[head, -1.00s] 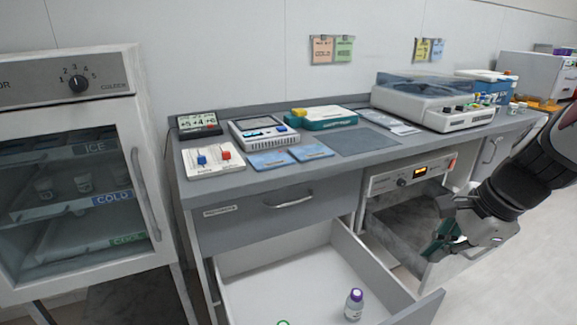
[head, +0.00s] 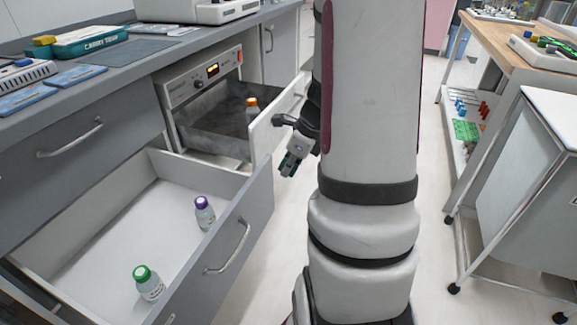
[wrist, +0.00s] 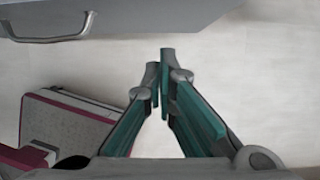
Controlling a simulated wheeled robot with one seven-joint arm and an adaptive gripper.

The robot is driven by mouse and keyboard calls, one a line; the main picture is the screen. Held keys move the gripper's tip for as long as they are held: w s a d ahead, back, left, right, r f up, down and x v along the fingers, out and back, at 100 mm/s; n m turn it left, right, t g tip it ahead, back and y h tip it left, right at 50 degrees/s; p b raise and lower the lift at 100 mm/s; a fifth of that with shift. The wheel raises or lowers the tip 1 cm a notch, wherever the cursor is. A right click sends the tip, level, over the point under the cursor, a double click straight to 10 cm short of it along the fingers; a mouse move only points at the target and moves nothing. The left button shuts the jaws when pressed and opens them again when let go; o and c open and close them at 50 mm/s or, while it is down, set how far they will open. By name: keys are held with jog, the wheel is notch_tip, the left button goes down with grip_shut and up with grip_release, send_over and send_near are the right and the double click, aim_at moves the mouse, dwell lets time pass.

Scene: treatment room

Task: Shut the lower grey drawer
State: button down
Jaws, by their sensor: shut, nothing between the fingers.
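The lower grey drawer (head: 222,262) stands pulled out from the grey cabinet, with its white inside showing. A purple-capped bottle (head: 205,214) and a green-capped bottle (head: 149,284) stand in it. Its front has a silver bar handle (head: 229,248). My gripper (head: 290,166) is off to the right of the drawer front, pointing down, and looks apart from it. In the wrist view my gripper (wrist: 160,66) is shut and empty over the floor. A grey panel with a bar handle (wrist: 48,28) crosses the top left there, likely this drawer front.
The upper grey drawer (head: 75,170) is shut. Right of it, an appliance (head: 190,92) has its front (head: 277,118) standing out, with an orange-capped bottle (head: 252,106) behind it. A wooden-topped bench (head: 520,55) and a white-topped cabinet (head: 545,190) stand right. Floor between is clear.

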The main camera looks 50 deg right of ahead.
jog(key=w+a+f+b, duration=0.1)
jog(key=w+f+b, duration=0.1)
jog(key=w+f, duration=0.2)
jog(key=shift+w+a+f+b, duration=0.25)
jog(key=shift+w+a+b, duration=0.15)
jog(key=shift+w, duration=0.4)
jog(key=shift+w, duration=0.1)
